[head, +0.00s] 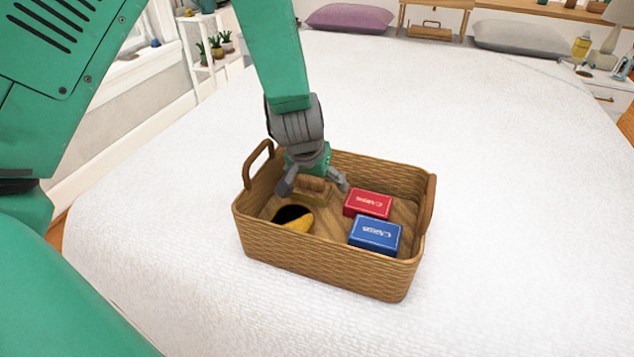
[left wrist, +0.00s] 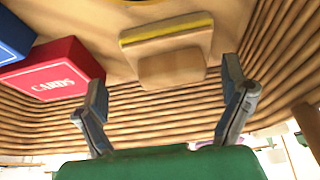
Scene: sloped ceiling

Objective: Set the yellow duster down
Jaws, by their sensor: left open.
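The yellow duster (head: 316,198), a wooden block with a grip and a yellow edge, lies on the floor of the wicker basket (head: 322,264) near its far wall. In the left wrist view the duster (left wrist: 166,52) shows beyond and between the fingers, with its yellow strip on the far side. My left gripper (head: 312,187) reaches down into the basket above the duster. Its fingers are open and apart, also in the left wrist view (left wrist: 168,103), with nothing held between them. My right gripper is not in view.
A red card box (head: 368,203) and a blue card box (head: 375,234) lie in the right part of the basket. A yellow and dark round item (head: 296,222) lies at its near left. The basket stands on a white bed (head: 500,200) with wide free room around it.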

